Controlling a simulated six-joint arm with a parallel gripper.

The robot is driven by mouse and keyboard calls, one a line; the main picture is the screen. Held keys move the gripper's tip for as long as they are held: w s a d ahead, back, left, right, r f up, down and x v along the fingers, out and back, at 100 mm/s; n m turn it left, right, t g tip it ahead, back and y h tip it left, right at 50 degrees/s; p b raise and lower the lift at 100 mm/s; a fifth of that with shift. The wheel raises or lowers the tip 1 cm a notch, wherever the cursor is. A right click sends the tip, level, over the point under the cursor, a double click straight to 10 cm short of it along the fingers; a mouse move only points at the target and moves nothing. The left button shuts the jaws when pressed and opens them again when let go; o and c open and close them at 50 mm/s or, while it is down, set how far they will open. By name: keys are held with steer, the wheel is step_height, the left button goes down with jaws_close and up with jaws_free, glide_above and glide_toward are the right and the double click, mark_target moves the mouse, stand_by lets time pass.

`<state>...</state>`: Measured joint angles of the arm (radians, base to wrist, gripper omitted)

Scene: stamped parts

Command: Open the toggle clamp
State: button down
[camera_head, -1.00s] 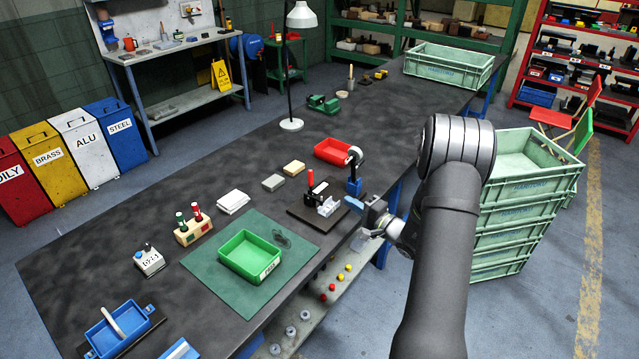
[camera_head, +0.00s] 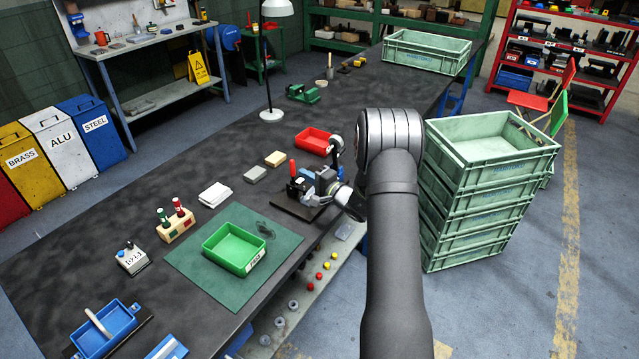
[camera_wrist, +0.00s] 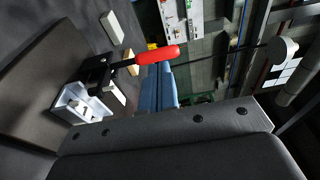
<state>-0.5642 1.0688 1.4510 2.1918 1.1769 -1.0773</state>
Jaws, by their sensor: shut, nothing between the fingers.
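The toggle clamp (camera_head: 297,187) stands on a dark base plate at the bench's right edge. Its red handle (camera_head: 292,168) points upright; in the wrist view the red handle (camera_wrist: 158,54) lies across the picture, because that view is rolled. A pale grey-white part (camera_wrist: 82,104) sits at the clamp's foot. My gripper (camera_head: 305,174) is beside the handle, on its right in the head view. Its blue fingers (camera_wrist: 155,80) are shut and empty, with their tips close to the handle. I cannot tell whether they touch it.
A red bin (camera_head: 314,141) stands behind the clamp. Flat blocks (camera_head: 255,174) lie to its left. A green bin (camera_head: 234,249) on a green mat is in front. A lamp (camera_head: 271,114) stands farther back. Stacked crates (camera_head: 488,190) stand right of my arm.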

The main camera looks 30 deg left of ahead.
mark_target(293, 167)
steer(key=shift+w+a, duration=0.2)
steer(key=shift+a, duration=1)
steer(key=shift+a+r+h, duration=0.2)
steer(key=shift+a+h, duration=0.1)
steer(key=shift+h, duration=0.1)
steer(key=shift+a+r+n+h, duration=0.15)
steer(key=shift+a+r+h, duration=0.05)
steer(key=shift+a+h, duration=0.4)
steer(key=shift+a+r+n+h, duration=0.15)
steer(key=shift+a+h, duration=0.3)
steer(key=shift+h, duration=0.15)
steer(key=a+f+g+h, duration=0.1)
steer(key=a+f+h, duration=0.3)
steer(key=a+h, duration=0.4)
steer(key=h, duration=0.2)
steer(key=shift+a+f+n+h, duration=0.15)
steer(key=shift+a+n+h, duration=0.15)
steer(key=shift+a+n, duration=0.1)
steer(key=shift+s+f, duration=0.1)
steer(key=shift+f, duration=0.1)
steer(key=shift+r, duration=0.1)
steer(key=a+r+v, duration=0.1)
steer(key=a+v, duration=0.2)
steer(key=v, duration=1.1)
